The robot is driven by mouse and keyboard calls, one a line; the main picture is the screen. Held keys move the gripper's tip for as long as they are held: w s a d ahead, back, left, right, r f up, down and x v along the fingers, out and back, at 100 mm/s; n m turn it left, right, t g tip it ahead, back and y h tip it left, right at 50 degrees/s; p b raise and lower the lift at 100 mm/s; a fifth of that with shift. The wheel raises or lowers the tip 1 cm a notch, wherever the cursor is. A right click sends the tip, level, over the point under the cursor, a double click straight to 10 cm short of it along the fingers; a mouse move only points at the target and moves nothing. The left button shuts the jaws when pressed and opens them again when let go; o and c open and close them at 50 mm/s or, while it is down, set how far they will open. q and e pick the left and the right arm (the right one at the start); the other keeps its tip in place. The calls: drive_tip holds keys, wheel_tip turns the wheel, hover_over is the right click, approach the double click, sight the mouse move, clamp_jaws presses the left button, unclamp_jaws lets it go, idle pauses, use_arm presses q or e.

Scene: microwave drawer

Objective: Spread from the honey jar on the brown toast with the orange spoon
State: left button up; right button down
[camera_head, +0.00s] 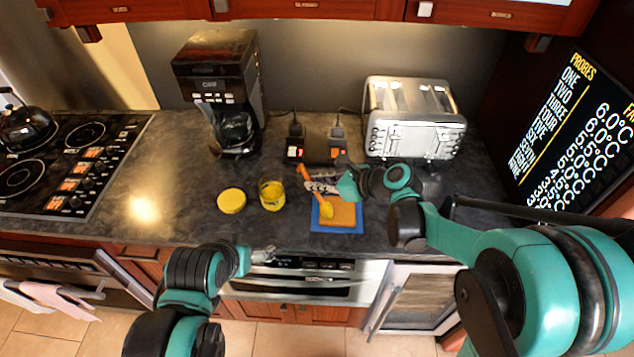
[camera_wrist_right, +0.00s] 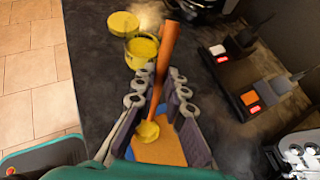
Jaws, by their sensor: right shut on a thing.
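My right gripper (camera_head: 322,186) is shut on the orange spoon (camera_wrist_right: 167,55) and holds it over the toast. The spoon's yellow-coated head points down in the right wrist view (camera_wrist_right: 148,131). The brown toast (camera_head: 346,214) lies on a blue board (camera_head: 338,231) near the counter's front edge. I cannot tell whether the spoon head touches the toast. The open honey jar (camera_head: 272,197), with yellow contents, stands left of the toast; it also shows in the wrist view (camera_wrist_right: 142,50). My left gripper (camera_head: 263,254) is at the counter's front edge, away from these things; its jaw state is unclear.
A yellow lid (camera_head: 231,200) lies left of the jar. Behind are a coffee maker (camera_head: 222,85), two sockets with plugs (camera_head: 316,146) and a silver toaster (camera_head: 412,118). A stove (camera_head: 62,160) is at left. The counter between stove and lid is clear.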

drive_tip(key=shift+d+f, duration=0.1)
drive_tip(key=shift+d, duration=0.05)
drive_tip(key=shift+d, duration=1.25)
drive_tip(key=shift+d, duration=0.1)
drive_tip(key=shift+d, duration=1.25)
drive_tip(key=shift+a, duration=0.15)
drive_tip(key=shift+a, duration=1.25)
